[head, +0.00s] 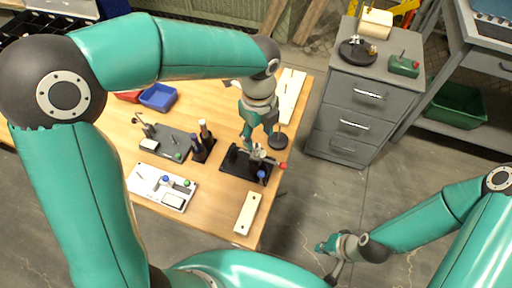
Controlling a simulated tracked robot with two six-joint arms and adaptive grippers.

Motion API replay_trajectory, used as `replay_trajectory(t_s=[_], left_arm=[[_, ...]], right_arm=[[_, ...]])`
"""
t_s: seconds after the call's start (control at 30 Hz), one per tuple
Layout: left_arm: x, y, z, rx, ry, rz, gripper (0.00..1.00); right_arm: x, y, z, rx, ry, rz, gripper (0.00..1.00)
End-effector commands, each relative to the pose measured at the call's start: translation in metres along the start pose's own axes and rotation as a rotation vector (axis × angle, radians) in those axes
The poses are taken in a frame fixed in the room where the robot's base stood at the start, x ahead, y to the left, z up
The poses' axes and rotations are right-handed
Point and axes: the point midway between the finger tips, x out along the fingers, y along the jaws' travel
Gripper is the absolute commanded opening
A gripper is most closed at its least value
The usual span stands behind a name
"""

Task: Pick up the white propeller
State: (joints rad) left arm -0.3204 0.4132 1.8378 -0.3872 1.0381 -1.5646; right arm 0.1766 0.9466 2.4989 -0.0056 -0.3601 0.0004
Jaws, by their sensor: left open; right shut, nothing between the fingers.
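A small pale, bladed-looking part (258,153), possibly the white propeller, sits at a black stand (236,168) near the table's right side; it is too small to identify surely. My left gripper (256,140) is open, pointing down just above this part. I cannot tell whether its fingers touch it. Another small white part (355,41) lies on a black round stand (350,53) on the grey cabinet; its shape is also unclear. My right gripper (326,250) is shut and empty, over the floor to the right of the table.
The wooden table (220,215) carries a blue bin (158,97), a dark tool board (165,142), a white tray (150,190) and a pale bar (247,213). A grey drawer cabinet (345,125) stands right of it. Open floor lies between table and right arm.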

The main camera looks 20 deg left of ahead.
Motion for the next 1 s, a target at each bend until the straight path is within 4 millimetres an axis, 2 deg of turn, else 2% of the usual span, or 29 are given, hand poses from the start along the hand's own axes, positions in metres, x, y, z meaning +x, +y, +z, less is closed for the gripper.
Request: replay_trajectory(t_s=[0.3, 0.6, 0.67, 0.87, 0.9, 1.0], left_arm=[[0.042, 0.006, -0.002, 0.001, 0.000, 0.003, 0.54], [0.047, 0.006, -0.002, 0.002, 0.000, 0.001, 0.54], [0.047, 0.006, -0.002, 0.002, 0.000, 0.001, 0.45], [0.047, 0.005, -0.002, 0.003, 0.000, 0.001, 0.12], [0.047, 0.005, -0.002, 0.003, 0.000, 0.001, 0.09], [0.047, 0.005, -0.002, 0.003, 0.000, 0.001, 0.08]], right_arm=[[-0.002, -0.001, 0.000, 0.000, 0.000, 0.000, 0.00], [-0.002, -0.001, 0.000, 0.000, 0.000, 0.000, 0.00], [-0.002, -0.001, 0.000, 0.000, 0.000, 0.000, 0.00], [-0.002, -0.001, 0.000, 0.000, 0.000, 0.000, 0.00], [-0.002, -0.001, 0.000, 0.000, 0.000, 0.000, 0.00], [-0.002, -0.001, 0.000, 0.000, 0.000, 0.000, 0.00]])
